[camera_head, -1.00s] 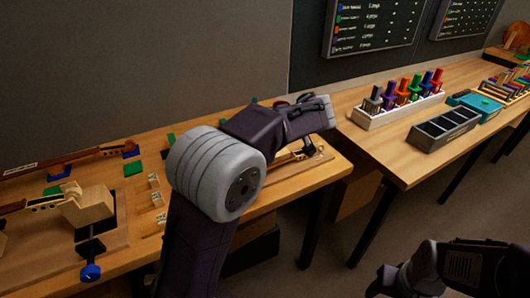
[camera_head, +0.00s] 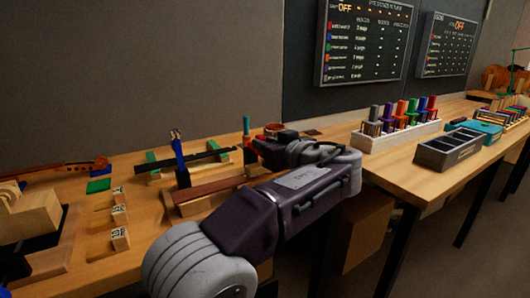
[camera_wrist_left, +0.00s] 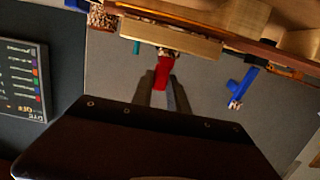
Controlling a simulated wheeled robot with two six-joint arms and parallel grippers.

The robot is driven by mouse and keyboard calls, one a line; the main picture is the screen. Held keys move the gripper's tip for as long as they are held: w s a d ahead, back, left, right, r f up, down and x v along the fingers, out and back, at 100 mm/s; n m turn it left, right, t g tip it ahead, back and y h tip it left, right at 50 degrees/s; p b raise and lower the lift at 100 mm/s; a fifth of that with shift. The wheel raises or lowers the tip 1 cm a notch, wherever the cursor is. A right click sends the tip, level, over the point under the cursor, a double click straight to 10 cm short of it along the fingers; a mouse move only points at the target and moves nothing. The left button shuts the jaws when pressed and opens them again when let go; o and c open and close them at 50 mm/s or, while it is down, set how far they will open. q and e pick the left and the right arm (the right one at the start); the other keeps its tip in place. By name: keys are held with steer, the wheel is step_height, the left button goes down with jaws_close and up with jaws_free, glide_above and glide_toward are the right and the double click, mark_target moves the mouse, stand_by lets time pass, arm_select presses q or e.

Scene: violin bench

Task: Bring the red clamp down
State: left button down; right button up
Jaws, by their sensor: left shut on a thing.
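My left gripper (camera_wrist_left: 163,92) is shut on a red clamp (camera_wrist_left: 164,72), whose red part shows between the two grey fingers in the left wrist view. In the head view, a bit of red (camera_head: 273,127) shows above my left gripper (camera_head: 264,148), at the right end of a wooden workpiece (camera_head: 207,188). The gripper and wrist hide the clamp's lower part, so I cannot tell whether it touches the wood. A blue clamp (camera_head: 179,155) stands upright at the workpiece's left; it also shows in the wrist view (camera_wrist_left: 241,88). A teal clamp (camera_head: 246,128) stands just left of the red.
Small numbered wooden blocks (camera_head: 119,215) and a violin neck (camera_head: 75,168) lie left on the bench. A white rack of coloured clamp-like tools (camera_head: 395,137) and a dark divided tray (camera_head: 449,148) stand on the right table. Wall boards (camera_head: 362,42) hang behind.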

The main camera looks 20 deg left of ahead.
arm_select(q)
steer(key=shift+f, duration=0.1)
steer(key=c, duration=1.3)
jaws_free()
steer(key=p+v, duration=0.1)
steer(key=v, duration=0.8)
steer(key=shift+p, duration=0.35)
steer(key=shift+d+f, duration=0.1)
steer(key=shift+f, duration=0.05)
